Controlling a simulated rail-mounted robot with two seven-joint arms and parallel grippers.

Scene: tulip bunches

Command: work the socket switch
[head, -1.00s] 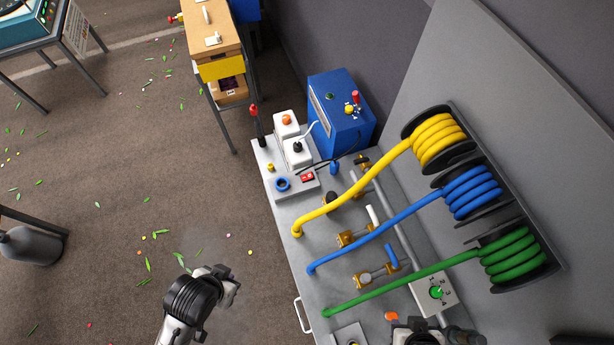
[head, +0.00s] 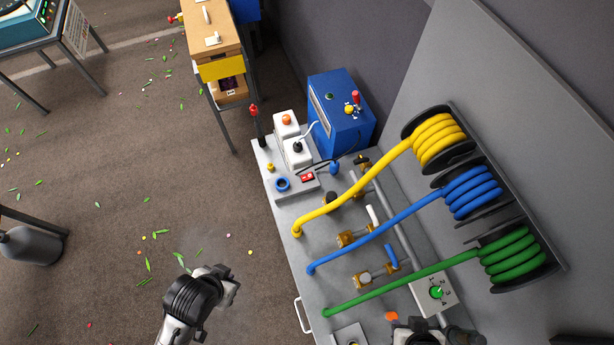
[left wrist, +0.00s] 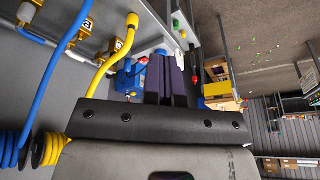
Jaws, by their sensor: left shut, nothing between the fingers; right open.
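The socket switch is the small red rocker (head: 307,177) on the grey plate at the bench's far end, in the head view. White socket boxes stand just beyond it, one with a black plug (head: 297,147) and one with an orange button (head: 286,119). My left gripper (left wrist: 167,72) is shut and empty in the left wrist view, its dark fingers held out before the far end of the bench. My right gripper (head: 420,326) is open at the bottom edge of the head view, mostly cut off, well away from the switch.
The blue box (head: 335,135) stands behind the sockets. Yellow (head: 350,190), blue (head: 375,237) and green (head: 400,283) hoses cross the bench from their reels. Brass valves stand between them. A blue ring (head: 283,184) lies beside the switch.

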